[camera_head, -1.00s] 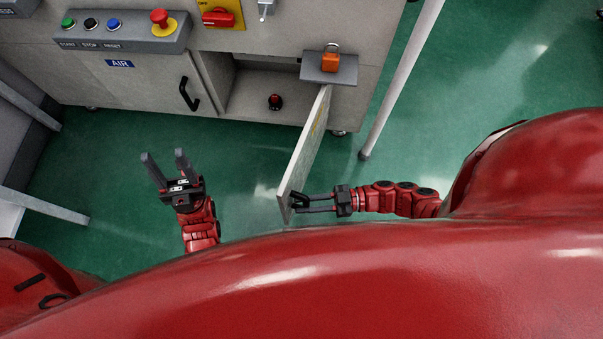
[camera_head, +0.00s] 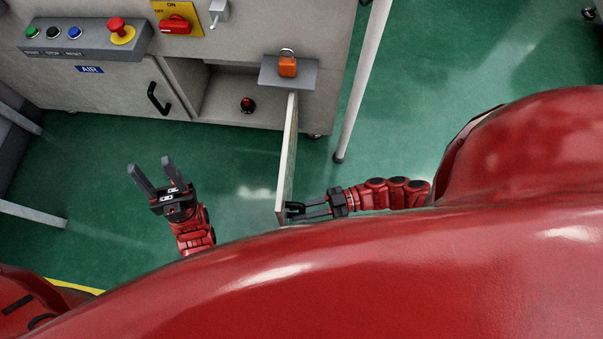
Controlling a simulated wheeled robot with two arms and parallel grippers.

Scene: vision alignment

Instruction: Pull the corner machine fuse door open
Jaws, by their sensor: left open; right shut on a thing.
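The fuse door (camera_head: 287,165) is a pale panel hinged at the right side of the machine's lower compartment (camera_head: 228,98). It stands swung far out from the opening and shows almost edge-on. My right gripper (camera_head: 297,210) is shut on the black handle (camera_head: 294,208) near the door's outer end, coming from the right. Inside the compartment stands a small red and black knob (camera_head: 247,104). My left gripper (camera_head: 154,166) is open and empty above the green floor, left of the door and apart from it.
A closed door with a black handle (camera_head: 158,98) sits left of the compartment. An orange padlock (camera_head: 287,65) rests at a grey ledge (camera_head: 267,78) above the hinge side. A white post (camera_head: 362,85) stands right of the machine. Green floor (camera_head: 240,170) is clear between my arms.

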